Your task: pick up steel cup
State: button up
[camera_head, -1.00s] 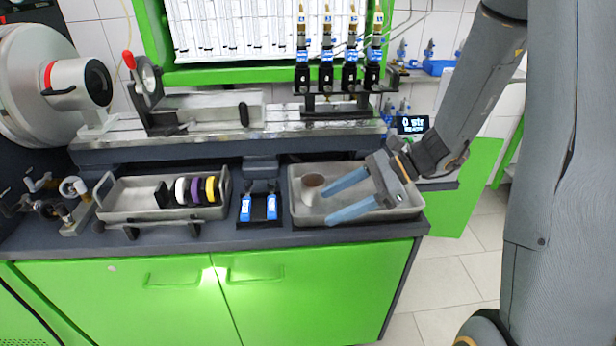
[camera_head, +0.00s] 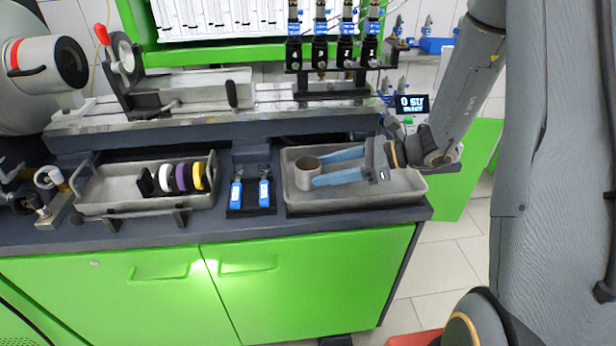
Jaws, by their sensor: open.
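The steel cup (camera_head: 307,176) stands upright at the left end of the right grey tray (camera_head: 400,196). It is a small grey cup with a brownish inside. My gripper (camera_head: 324,171) comes in from the right, low over the tray, with two long blue fingers pointing left. The fingers are apart. The far fingertip is at the cup's upper right rim and the near fingertip is at its lower right side. I cannot tell whether they touch the cup or how deep it sits between them.
A left grey tray (camera_head: 120,190) holds white, purple and yellow rings and a black piece. A black holder with two blue-labelled parts (camera_head: 251,193) stands between the trays. A metal rail bench (camera_head: 210,113) runs behind, and green cabinet doors are below.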

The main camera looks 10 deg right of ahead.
aim_at(305, 173)
jog(key=shift+p+x, duration=0.8)
jog(key=shift+x, duration=2.3)
jog(key=shift+s, duration=0.15)
jog(key=c, duration=0.9)
jog(key=shift+r, duration=0.15)
